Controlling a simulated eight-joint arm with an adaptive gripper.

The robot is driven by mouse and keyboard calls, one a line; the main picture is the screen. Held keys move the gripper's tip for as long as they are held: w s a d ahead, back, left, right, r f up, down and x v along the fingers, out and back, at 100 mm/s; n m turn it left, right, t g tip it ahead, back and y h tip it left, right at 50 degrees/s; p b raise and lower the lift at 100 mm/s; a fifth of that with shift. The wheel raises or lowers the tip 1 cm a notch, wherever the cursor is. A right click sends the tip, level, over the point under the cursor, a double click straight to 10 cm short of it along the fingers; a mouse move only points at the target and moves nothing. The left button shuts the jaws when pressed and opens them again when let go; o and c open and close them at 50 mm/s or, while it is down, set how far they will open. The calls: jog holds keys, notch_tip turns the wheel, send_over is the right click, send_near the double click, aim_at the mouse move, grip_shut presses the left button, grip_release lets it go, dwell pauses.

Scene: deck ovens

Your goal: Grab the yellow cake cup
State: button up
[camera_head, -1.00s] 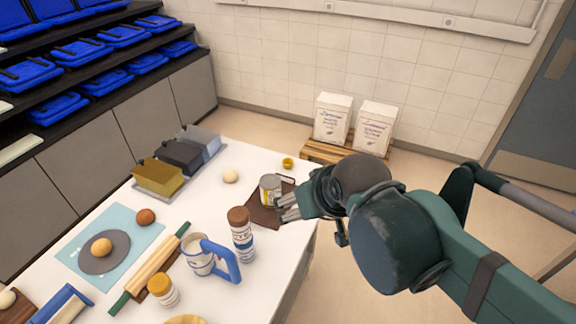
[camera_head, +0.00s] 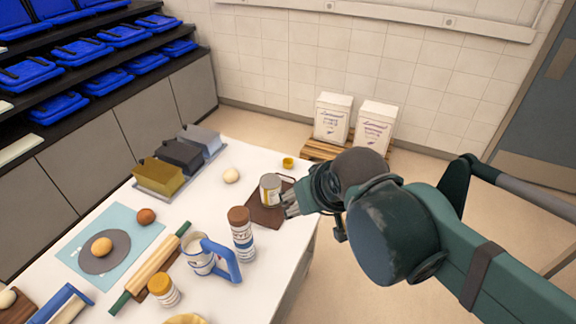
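The small yellow cake cup (camera_head: 288,163) stands near the far right corner of the white table, behind a brown board. My gripper (camera_head: 289,206) is over the right side of the brown board, nearer to the camera than the yellow cup and apart from it. Its fingers point left, just right of and below a tin can with a yellowish label (camera_head: 270,190). I see nothing held in the fingers, but they are too small and overlapped to show how far apart they are.
The brown board (camera_head: 262,215) lies under the can. A pale ball (camera_head: 231,175) is left of the can. A brown-capped shaker (camera_head: 241,235) and a blue-handled mug (camera_head: 201,255) stand nearer. Metal loaf tins (camera_head: 158,178) are at the far left. The wooden pallet (camera_head: 318,151) is beyond the table.

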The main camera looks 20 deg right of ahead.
jog(key=w+d+f+m+g+b, duration=0.1)
jog(key=w+d+m+g, duration=0.15)
jog(key=w, duration=1.15)
jog(key=w+d+m+g, duration=0.1)
jog(key=w+d, duration=0.2)
jog(key=w, duration=1)
jog(key=w+d+f+m+g, duration=0.1)
jog(key=w+d+f, duration=0.3)
jog(key=w+f, duration=0.7)
jog(key=w+d+f+m+g, duration=0.1)
jog(key=w+d+f, duration=0.3)
jog(key=w+f, duration=0.7)
jog(key=shift+d+f+m+h+b, duration=0.25)
jog(key=shift+f+m+h+b, duration=0.15)
jog(key=shift+f+m, duration=0.25)
jog(key=shift+w+f, duration=0.1)
jog(key=shift+f, duration=0.1)
jog(key=shift+w+d+f, duration=0.1)
jog(key=shift+f, duration=1.1)
